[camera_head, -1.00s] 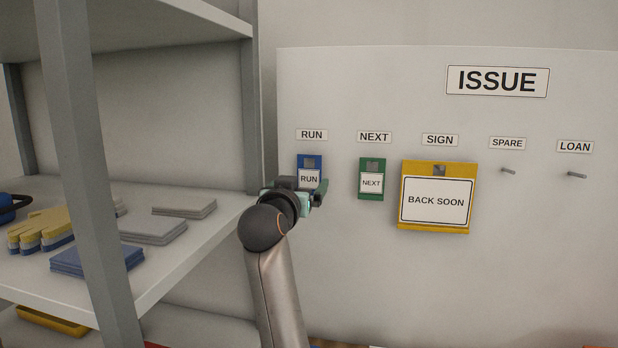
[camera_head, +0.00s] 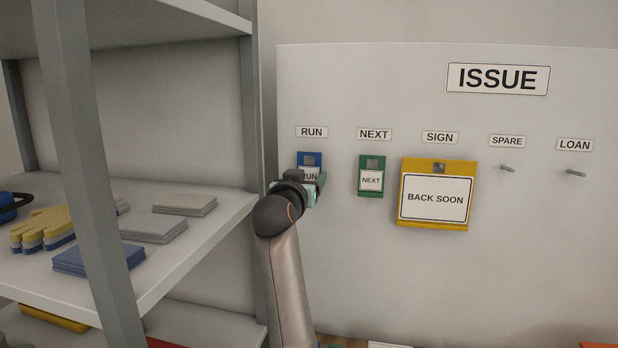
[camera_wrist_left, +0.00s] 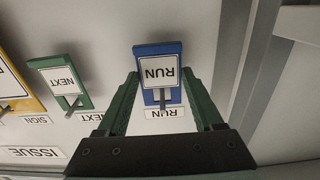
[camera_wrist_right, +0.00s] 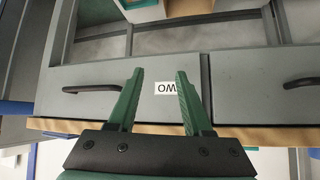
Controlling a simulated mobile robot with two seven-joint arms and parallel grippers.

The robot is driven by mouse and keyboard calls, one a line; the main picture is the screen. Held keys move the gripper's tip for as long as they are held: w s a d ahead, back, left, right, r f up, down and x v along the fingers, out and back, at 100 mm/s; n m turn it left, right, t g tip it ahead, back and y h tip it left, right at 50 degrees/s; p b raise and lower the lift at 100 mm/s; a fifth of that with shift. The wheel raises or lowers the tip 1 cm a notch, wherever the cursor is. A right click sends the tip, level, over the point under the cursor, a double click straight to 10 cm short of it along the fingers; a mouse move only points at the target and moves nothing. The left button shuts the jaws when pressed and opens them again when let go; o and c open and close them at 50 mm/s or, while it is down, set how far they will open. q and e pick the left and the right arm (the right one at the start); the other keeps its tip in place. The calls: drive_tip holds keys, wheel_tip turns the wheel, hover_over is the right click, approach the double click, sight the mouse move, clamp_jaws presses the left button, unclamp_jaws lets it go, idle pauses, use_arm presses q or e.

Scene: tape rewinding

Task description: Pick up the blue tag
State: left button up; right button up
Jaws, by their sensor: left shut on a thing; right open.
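The blue tag (camera_head: 309,158), with a white RUN label, hangs on the board under the RUN sign. My left gripper (camera_head: 311,183) is at its lower part and partly hides it. In the left wrist view the blue tag (camera_wrist_left: 158,48) is upside down, with my green fingers (camera_wrist_left: 160,80) on both of its sides. The gripper is shut on the tag. The tag is still against the board at its peg. My right gripper (camera_wrist_right: 160,74) is open and empty in the right wrist view, in front of grey drawers.
A green NEXT tag (camera_head: 370,163) and a yellow BACK SOON sign (camera_head: 438,167) hang to the right. The SPARE peg (camera_head: 508,169) and LOAN peg (camera_head: 576,173) are bare. A shelf unit post (camera_head: 255,100) stands close left of the board. Drawers (camera_wrist_right: 235,85) face my right gripper.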

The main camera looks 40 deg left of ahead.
use_arm(q)
drive_tip(key=c, duration=0.5)
drive_tip(key=shift+c, duration=0.2)
drive_tip(key=shift+r, duration=0.1)
drive_tip(key=shift+r+b, duration=0.2)
drive_tip(key=shift+b, duration=0.15)
drive_tip(key=b+v, duration=0.5)
drive_tip(key=v, duration=1.3)
drive_tip(key=shift+b, duration=0.4)
